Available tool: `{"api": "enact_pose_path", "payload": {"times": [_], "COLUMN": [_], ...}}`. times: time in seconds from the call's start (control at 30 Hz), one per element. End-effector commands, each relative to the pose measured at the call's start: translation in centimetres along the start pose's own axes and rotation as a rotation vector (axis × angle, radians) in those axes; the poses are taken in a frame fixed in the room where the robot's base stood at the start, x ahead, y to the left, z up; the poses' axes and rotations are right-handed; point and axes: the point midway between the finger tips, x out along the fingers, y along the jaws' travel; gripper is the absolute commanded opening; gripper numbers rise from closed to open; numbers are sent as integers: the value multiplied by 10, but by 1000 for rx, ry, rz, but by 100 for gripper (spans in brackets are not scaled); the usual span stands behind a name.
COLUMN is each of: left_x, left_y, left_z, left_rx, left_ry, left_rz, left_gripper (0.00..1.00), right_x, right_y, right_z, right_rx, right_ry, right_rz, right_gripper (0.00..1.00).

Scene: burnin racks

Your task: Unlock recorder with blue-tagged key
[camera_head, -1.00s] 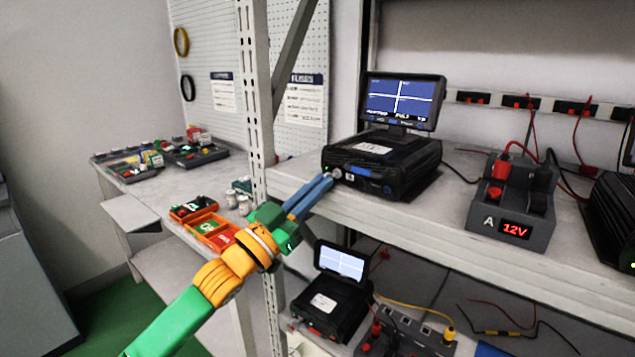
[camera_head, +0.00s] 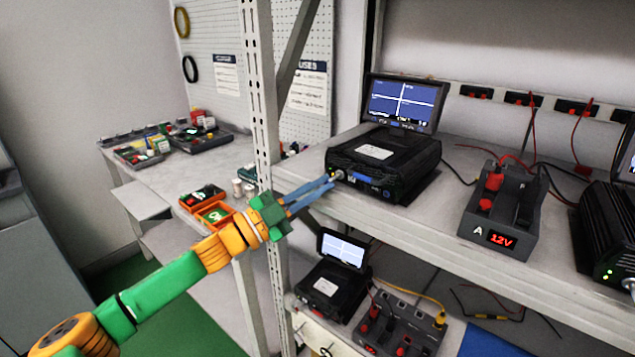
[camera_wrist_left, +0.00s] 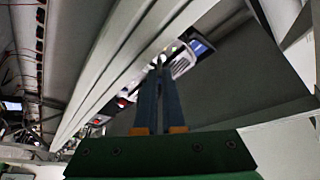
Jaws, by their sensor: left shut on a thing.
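The upper recorder (camera_head: 383,166) is a black box with a small screen (camera_head: 403,101) on top, standing on the upper shelf near its left post. A round metal lock (camera_head: 338,175) sits at the left of its front face. My left gripper (camera_head: 331,182) has blue fingers pointing at this lock, with the tips right at it. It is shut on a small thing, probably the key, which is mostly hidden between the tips. I cannot make out a blue tag or how deep the key sits. The fingertips also show in the left wrist view (camera_wrist_left: 160,66). My right gripper is out of view.
A 12V supply (camera_head: 502,209) stands right of the recorder on the shelf (camera_head: 430,222). The perforated post (camera_head: 259,100) is close to my left wrist. A second recorder (camera_head: 331,286) is below. An orange box (camera_head: 214,214) and trays (camera_head: 196,137) lie on the left bench.

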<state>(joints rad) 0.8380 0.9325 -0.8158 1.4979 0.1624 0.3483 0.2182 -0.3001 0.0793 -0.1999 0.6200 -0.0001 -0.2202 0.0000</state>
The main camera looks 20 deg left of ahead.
Motion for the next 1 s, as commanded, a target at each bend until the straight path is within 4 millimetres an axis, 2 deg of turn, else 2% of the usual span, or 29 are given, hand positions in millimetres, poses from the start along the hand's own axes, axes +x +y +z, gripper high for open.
{"api": "enact_pose_path", "payload": {"times": [0.5, 0.53, 0.57, 0.83, 0.93, 1.0], "left_x": [0, 0, 0, 0, -12, -28], "left_y": [-1, -1, -1, 0, 2, 4], "left_z": [-1, -1, -1, 0, 3, 5], "left_rx": [16, 16, 16, 14, 15, 16], "left_ry": [1, 1, 1, 0, -2, -3], "left_rz": [4, 4, 4, 5, 5, 8], "left_gripper": [0, 11, 19, 19, 19, 19], "right_x": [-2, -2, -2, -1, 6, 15], "right_y": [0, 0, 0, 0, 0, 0], "right_z": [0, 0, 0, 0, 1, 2], "right_rx": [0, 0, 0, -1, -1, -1], "right_ry": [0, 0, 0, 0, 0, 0], "right_rz": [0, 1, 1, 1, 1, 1], "right_gripper": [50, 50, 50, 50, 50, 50]}}
